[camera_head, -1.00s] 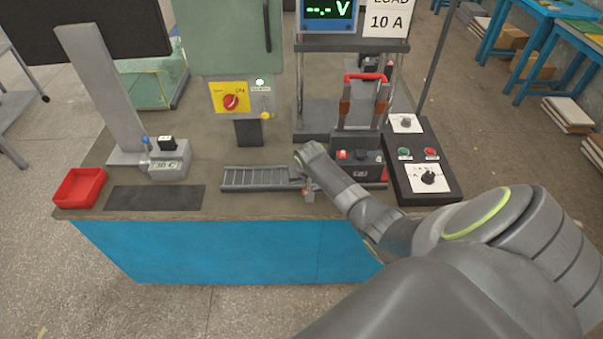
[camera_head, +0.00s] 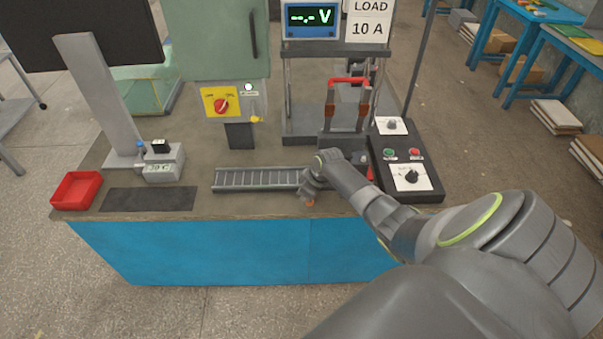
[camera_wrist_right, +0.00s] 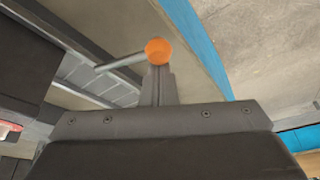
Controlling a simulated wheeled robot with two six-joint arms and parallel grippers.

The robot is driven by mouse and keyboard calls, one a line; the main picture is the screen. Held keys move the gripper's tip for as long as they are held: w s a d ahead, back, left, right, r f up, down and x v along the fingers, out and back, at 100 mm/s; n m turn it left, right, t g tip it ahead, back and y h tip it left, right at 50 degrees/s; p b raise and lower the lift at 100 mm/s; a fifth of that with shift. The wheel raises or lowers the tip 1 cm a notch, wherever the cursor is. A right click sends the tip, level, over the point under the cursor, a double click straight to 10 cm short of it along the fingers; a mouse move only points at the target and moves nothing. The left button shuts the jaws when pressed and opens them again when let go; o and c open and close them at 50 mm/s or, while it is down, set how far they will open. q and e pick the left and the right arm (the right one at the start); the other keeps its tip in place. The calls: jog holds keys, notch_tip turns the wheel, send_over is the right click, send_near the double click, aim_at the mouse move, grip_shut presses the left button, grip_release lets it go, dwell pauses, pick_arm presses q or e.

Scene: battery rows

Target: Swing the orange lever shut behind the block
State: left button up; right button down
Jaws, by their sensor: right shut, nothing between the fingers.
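The orange lever shows in the right wrist view as an orange ball knob (camera_wrist_right: 157,50) on a thin grey rod. The rod runs left from the knob toward a grey slotted track. In the head view the orange knob (camera_head: 309,203) is small, at the right end of the track, near the bench's front edge. My right gripper (camera_head: 309,188) is shut and empty, right by the knob; its fingers (camera_wrist_right: 158,82) lie just below the knob in the wrist view. Whether they touch is unclear. A dark block (camera_head: 340,142) stands behind my wrist, partly hidden. My left gripper is out of view.
The grey slotted track (camera_head: 240,180) lies left of my gripper. A black control box (camera_head: 405,178) stands to the right, and a red-handled fixture (camera_head: 348,81) behind. A red tray (camera_head: 76,190) and dark mat (camera_head: 150,199) are at the left.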

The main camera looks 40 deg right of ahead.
jog(key=shift+w, duration=0.1)
jog(key=shift+w+d+b, duration=0.5)
jog(key=shift+d+b, duration=0.05)
jog(key=shift+b, duration=0.1)
